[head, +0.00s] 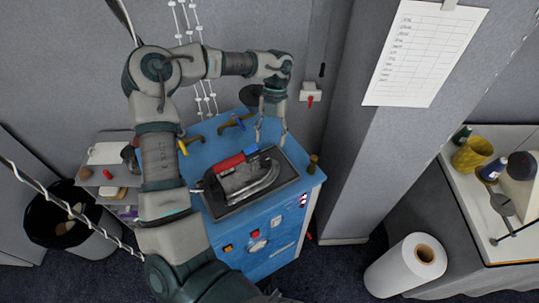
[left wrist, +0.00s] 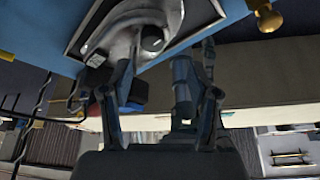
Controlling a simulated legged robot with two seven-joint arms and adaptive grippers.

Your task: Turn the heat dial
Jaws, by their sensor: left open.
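A grey iron (head: 250,183) with a red and blue handle lies on a dark tray (head: 289,171) on top of a blue cabinet (head: 222,232). A pale round dial (head: 258,245) is on the cabinet's front panel. In the left wrist view the iron (left wrist: 122,28) carries a round black knob (left wrist: 152,39); I cannot tell which of the two is the heat dial. My left gripper (head: 271,136) is open and points down over the back of the iron. Its open fingers (left wrist: 163,62) show empty in the left wrist view. My right gripper is not in view.
Brass fittings (head: 231,123) stand at the cabinet's back edge, and a brass knob (head: 313,163) at its right corner. A grey pillar (head: 362,150) rises to the right. A black bin (head: 60,225) and a white roll (head: 406,265) stand on the floor.

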